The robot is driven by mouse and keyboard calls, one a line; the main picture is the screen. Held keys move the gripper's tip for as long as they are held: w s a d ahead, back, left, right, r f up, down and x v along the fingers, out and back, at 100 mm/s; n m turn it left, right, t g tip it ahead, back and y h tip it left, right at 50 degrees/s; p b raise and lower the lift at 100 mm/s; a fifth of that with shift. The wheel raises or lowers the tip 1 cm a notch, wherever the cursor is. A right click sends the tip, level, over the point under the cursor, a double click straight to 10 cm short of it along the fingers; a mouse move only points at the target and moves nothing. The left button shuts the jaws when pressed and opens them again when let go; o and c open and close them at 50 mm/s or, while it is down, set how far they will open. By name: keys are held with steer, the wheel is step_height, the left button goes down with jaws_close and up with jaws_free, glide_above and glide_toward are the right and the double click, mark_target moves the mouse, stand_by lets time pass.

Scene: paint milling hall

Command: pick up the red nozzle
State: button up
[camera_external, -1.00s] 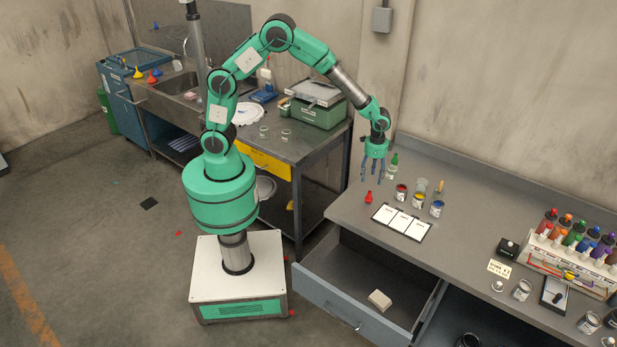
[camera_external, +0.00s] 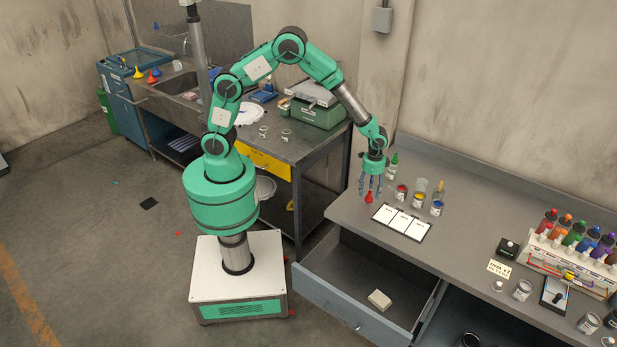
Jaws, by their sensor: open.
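The small red nozzle (camera_external: 369,198) stands on the grey workbench near its left end. My gripper (camera_external: 369,192) points down at the nozzle with its blue-grey fingers open. The fingers show on both sides of the nozzle in this view. I cannot tell whether any finger touches it.
A green-capped bottle (camera_external: 393,164) stands just behind my gripper. Open paint cans (camera_external: 401,192) stand close to the right. A board with white cards (camera_external: 403,222) lies in front of them. Below, a drawer (camera_external: 345,308) is pulled open with a pale block (camera_external: 380,300) inside.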

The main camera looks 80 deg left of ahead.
mark_target(369, 198)
stand_by(0.3)
steer(key=shift+f+b, duration=0.45)
steer(key=shift+f, duration=2.15)
steer(key=c, duration=1.3)
